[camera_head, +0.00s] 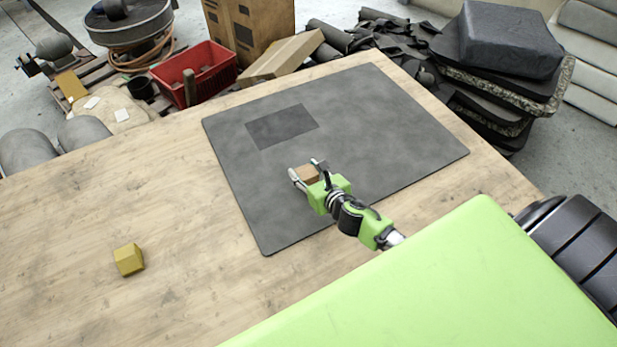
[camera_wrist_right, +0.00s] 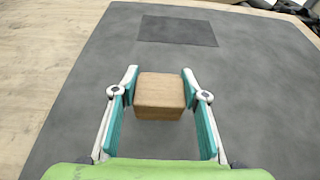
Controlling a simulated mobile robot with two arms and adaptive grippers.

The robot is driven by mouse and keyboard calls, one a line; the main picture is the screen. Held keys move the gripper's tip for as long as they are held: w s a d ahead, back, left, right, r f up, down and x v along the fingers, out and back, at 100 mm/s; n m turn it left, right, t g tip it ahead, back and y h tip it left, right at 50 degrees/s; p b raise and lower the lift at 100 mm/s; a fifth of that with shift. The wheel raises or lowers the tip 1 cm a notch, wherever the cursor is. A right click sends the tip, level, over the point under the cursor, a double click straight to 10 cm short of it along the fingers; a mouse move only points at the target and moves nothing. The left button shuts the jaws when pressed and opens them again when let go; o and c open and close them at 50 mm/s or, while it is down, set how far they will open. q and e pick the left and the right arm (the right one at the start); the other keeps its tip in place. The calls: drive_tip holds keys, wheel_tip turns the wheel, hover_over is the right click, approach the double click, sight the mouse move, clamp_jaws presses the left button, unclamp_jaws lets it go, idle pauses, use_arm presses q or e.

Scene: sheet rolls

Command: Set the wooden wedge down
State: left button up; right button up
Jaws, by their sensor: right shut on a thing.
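My right gripper (camera_head: 309,170) is over the dark grey mat (camera_head: 380,110) and is shut on the wooden wedge (camera_head: 306,173). The wedge is a small brown block; in the right wrist view the wedge (camera_wrist_right: 160,95) sits between the tips of my right gripper (camera_wrist_right: 160,88). I cannot tell whether its underside touches the mat or hangs just above it. A darker rectangle (camera_head: 282,127) is marked on the mat, beyond the wedge and to its left in the head view. The wrist view also shows this rectangle (camera_wrist_right: 178,30) ahead of the fingertips. My left gripper is not in view.
The mat lies on a wooden table (camera_head: 60,230). A yellow block (camera_head: 129,259) stands on bare wood at the left. Past the far edge are a red crate (camera_head: 195,72), cardboard boxes and a pile of dark sheets (camera_head: 505,45). The mat around the rectangle is clear.

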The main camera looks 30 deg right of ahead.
sight(308, 177)
drive_tip(key=shift+w+d+f+b, duration=0.15)
drive_tip(key=shift+w+d+f, duration=0.2)
drive_tip(key=shift+f, duration=0.2)
drive_tip(key=shift+w+d+f+b, duration=0.15)
drive_tip(key=shift+w+d+f, duration=0.2)
drive_tip(key=shift+f, duration=0.2)
drive_tip(key=shift+w+f+b, duration=0.1)
drive_tip(key=shift+f+b, duration=0.45)
drive_tip(key=shift+f, duration=1.1)
drive_tip(key=o, duration=0.7)
drive_tip(key=shift+f, duration=0.2)
drive_tip(key=o, duration=0.5)
drive_tip(key=shift+r, duration=0.1)
drive_tip(key=shift+c, duration=0.2)
drive_tip(key=shift+s+r, duration=0.2)
drive_tip(key=p+v, duration=0.1)
drive_tip(key=v, duration=1)
drive_tip(key=shift+s+d+r, duration=0.1)
drive_tip(key=shift+s, duration=0.25)
